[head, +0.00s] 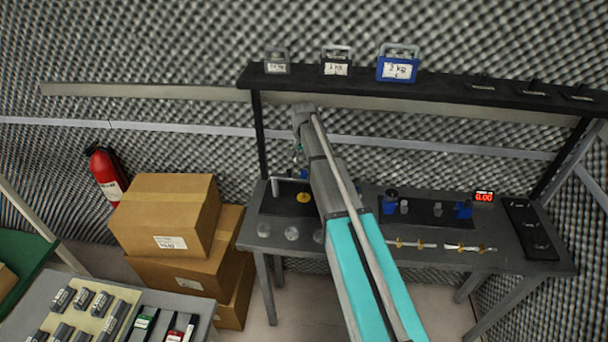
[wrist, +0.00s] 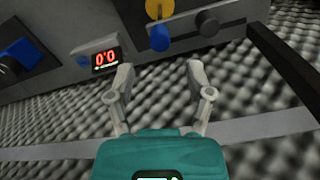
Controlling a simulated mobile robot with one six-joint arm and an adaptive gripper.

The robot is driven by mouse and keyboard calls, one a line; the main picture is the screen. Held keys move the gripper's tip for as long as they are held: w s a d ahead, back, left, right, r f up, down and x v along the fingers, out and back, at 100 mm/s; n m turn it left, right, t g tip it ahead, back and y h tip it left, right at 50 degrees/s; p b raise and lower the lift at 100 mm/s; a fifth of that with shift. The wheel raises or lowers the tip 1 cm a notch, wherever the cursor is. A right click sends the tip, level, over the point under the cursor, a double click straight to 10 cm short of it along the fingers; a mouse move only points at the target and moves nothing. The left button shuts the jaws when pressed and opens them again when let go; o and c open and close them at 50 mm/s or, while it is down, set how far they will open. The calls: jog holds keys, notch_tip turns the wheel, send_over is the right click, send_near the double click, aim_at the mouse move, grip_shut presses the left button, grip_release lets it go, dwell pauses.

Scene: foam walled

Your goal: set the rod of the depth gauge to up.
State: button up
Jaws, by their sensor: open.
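My gripper (wrist: 157,72) is open and empty in the wrist view, its two grey fingers apart. Past the fingertips, at the top of that view, are a blue knob-like part (wrist: 160,38), a yellow disc (wrist: 160,9) and a dark round knob (wrist: 207,23) at the bench edge. The gripper does not visibly touch them. In the head view the yellow disc (head: 304,197) is on the left of the bench beside a grey bent post (head: 280,187). I cannot tell for sure which part is the depth gauge's rod; my arm hides part of this area.
A red display (wrist: 105,58) and another blue part (wrist: 20,55) are left in the wrist view. A shelf (head: 450,88) with weights is above. Boxes (head: 165,215) stand left.

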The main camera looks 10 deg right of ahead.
aim_at(304, 171)
jog(key=shift+f+b, duration=2.7)
jog(key=shift+f, duration=0.25)
grip_shut()
